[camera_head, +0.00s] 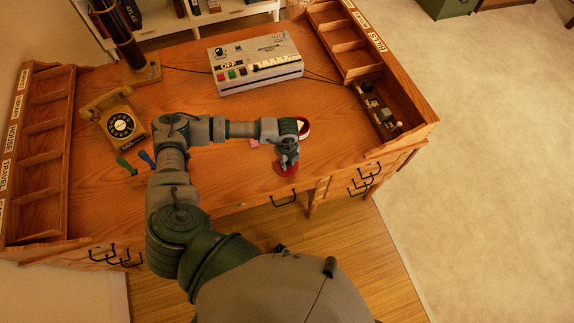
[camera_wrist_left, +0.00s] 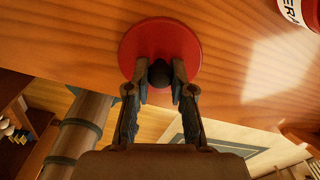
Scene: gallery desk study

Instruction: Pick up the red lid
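The red lid (camera_wrist_left: 160,48) is a round disc with a dark round knob (camera_wrist_left: 159,74). In the head view the lid (camera_head: 285,169) shows near the desk's front edge, partly hidden under my left gripper (camera_head: 289,158). In the left wrist view my left gripper (camera_wrist_left: 160,82) has one finger on each side of the knob, and both fingertips appear to meet it. I cannot tell whether the lid touches the desk. My right gripper is in neither view.
A red and white container (camera_head: 304,126) stands just behind my left gripper. A telephone (camera_head: 119,124), a control box (camera_head: 255,63) and wooden organisers (camera_head: 38,150) sit on the desk (camera_head: 340,130). Clear desk lies right of the lid.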

